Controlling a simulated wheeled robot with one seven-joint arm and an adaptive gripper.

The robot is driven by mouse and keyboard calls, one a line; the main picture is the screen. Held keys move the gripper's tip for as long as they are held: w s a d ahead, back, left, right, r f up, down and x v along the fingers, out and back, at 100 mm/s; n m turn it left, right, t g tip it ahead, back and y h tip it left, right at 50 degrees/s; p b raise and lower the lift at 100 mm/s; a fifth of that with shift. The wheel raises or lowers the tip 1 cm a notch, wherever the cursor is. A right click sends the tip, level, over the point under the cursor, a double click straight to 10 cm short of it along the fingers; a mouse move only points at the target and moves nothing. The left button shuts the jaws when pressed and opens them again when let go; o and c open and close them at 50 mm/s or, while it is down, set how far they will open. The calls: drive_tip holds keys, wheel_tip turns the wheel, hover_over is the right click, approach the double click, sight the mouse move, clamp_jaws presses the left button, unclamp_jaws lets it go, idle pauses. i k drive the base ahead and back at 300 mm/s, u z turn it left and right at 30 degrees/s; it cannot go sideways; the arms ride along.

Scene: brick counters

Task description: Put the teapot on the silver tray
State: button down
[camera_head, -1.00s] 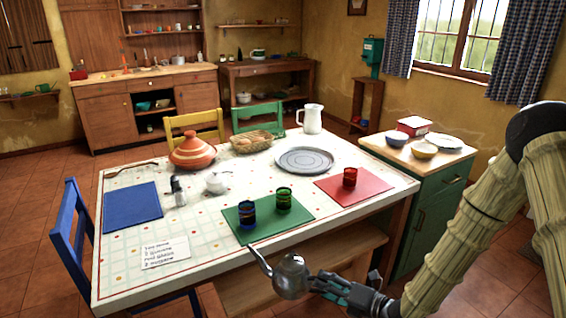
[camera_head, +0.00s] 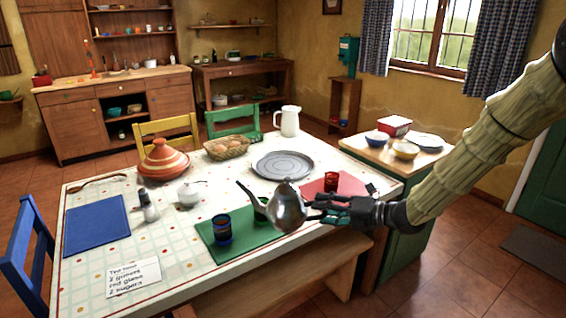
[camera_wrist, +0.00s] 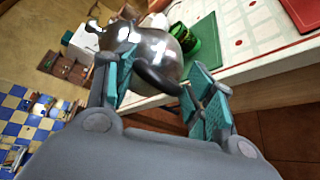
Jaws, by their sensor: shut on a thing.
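The shiny silver teapot (camera_head: 289,208) is held in the air in front of the table's near edge, its spout pointing up and left. My gripper (camera_head: 318,208) is shut on it from the right. In the wrist view the teapot (camera_wrist: 140,52) fills the space beyond the teal-padded fingers, and its dark handle lies between them. The round grey silver tray (camera_head: 283,165) lies empty on the table, behind the teapot and apart from it. The teapot partly hides the green glass (camera_head: 261,209).
A blue glass (camera_head: 222,229) and the green glass stand on the green mat (camera_head: 236,250). A red glass (camera_head: 331,182) stands on the red mat (camera_head: 312,188). A white pitcher (camera_head: 288,121) and bread basket (camera_head: 228,148) stand behind the tray. A bench (camera_head: 270,271) is below.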

sight(283, 165)
drive_tip(key=i, duration=1.75)
